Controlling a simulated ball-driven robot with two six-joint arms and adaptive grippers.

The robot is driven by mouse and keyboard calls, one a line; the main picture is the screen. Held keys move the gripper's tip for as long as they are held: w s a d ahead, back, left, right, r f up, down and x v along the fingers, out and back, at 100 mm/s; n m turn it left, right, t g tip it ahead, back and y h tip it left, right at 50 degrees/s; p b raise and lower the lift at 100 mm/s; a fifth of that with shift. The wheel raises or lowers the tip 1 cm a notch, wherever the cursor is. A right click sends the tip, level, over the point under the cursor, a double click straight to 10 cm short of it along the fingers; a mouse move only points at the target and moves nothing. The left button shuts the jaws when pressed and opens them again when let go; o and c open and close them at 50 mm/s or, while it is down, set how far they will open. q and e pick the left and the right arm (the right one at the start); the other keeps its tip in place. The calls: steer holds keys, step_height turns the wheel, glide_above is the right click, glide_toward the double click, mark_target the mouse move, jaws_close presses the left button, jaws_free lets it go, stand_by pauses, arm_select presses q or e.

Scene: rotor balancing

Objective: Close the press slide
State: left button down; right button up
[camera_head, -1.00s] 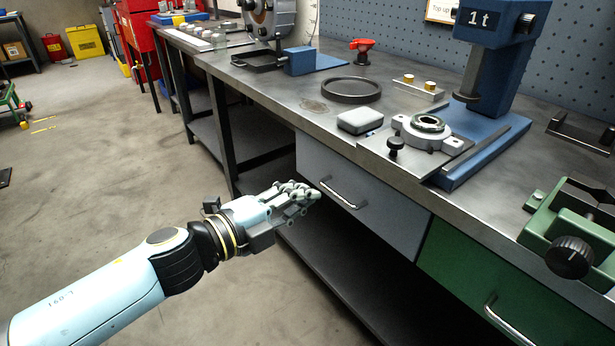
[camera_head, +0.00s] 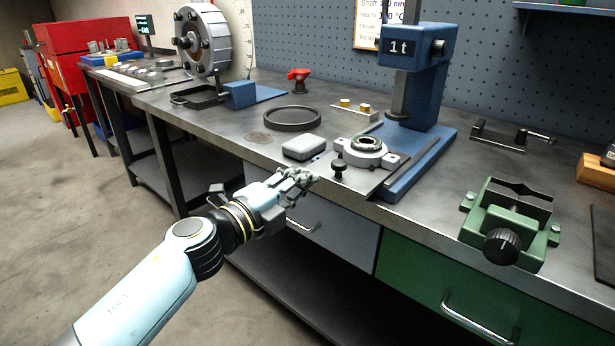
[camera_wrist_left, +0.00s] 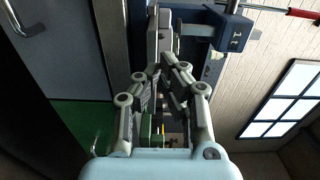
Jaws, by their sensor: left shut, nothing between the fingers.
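The blue press (camera_head: 418,85) marked "1 t" stands on the bench. Its slide (camera_head: 372,183), a flat grey plate, sticks out to the left of the blue base over the bench's front. On it sits a light grey bearing housing (camera_head: 368,150) with a dark ring. A black knob (camera_head: 338,169) stands at the slide's front left corner. My left gripper (camera_head: 308,178) is shut and empty at the bench's front edge, a little left of the knob and apparently apart from it. The left wrist view shows its fingers (camera_wrist_left: 160,65) and the press (camera_wrist_left: 232,35). My right gripper is in no view.
A grey box (camera_head: 304,147) lies just behind my left gripper, and a dark ring (camera_head: 292,118) lies beyond it. A green vise (camera_head: 508,225) stands to the right. Drawer handles (camera_head: 303,228) jut out below the bench edge. The floor at left is clear.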

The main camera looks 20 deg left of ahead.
mark_target(323, 170)
arm_select(q)
steer(key=shift+x, duration=0.85)
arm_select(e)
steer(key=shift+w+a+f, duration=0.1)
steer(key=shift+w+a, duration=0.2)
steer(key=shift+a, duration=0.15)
arm_select(q)
steer(key=shift+w, duration=0.1)
steer(key=x, duration=0.4)
steer(key=shift+w+d, duration=0.1)
steer(key=shift+w, duration=0.2)
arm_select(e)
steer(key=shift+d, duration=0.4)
arm_select(q)
steer(key=shift+s, duration=0.1)
